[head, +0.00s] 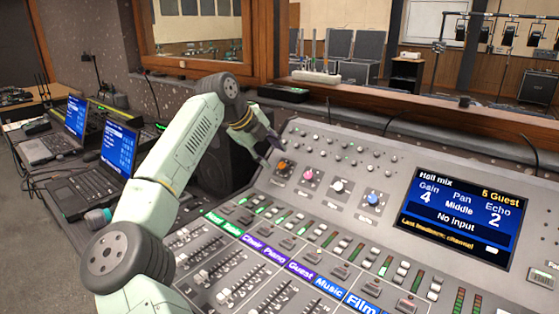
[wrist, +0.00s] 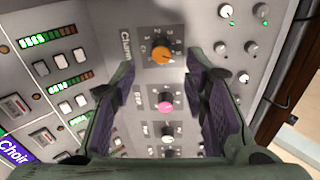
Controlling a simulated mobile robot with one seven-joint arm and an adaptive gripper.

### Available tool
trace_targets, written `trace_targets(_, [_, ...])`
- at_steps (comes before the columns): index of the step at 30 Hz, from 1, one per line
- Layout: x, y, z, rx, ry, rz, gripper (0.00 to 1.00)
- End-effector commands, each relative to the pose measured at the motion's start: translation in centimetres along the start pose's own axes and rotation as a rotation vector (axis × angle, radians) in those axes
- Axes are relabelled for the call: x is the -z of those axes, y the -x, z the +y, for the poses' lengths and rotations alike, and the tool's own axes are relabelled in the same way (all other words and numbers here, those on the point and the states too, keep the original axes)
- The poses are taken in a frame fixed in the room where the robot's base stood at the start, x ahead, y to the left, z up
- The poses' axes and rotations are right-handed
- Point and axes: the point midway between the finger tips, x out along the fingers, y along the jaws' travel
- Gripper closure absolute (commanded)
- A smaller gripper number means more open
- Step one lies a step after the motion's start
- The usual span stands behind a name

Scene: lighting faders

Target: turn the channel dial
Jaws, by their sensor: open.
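The channel dial is an orange knob (head: 282,165) at the left end of a row of coloured knobs on the mixing console. In the wrist view the orange knob (wrist: 161,54) sits beside a partly visible "Chann…" label, with marks around it. My gripper (wrist: 160,74) is open, its fingers spread to either side of the picture. The orange knob shows just beyond the gap between the fingertips, with no visible contact.
A pink knob (head: 308,174), a white knob (head: 337,186) and a blue knob (head: 373,198) stand in the same row. The console screen (head: 460,215) shows "5 Guest", Gain 4, Pan Middle, Echo 2 and "No input". Faders (head: 225,295) fill the front; laptops (head: 100,165) stand at left.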

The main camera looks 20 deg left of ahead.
Motion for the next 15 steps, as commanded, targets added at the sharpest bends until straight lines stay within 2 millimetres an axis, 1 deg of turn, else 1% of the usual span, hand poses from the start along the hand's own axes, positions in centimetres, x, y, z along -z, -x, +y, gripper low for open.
trace_targets(3, [0.1, -2.1, -0.2, 0.001, 0.0, 0.004, 0.59])
trace_targets(6, [0.1, -3.7, -0.2, 0.002, -0.001, 0.005, 0.59])
trace_targets(10, [0.1, -5.1, -0.2, 0.003, -0.001, 0.003, 0.59])
trace_targets(15, [0.1, -5.7, -0.1, 0.003, -0.002, 0.002, 0.59])
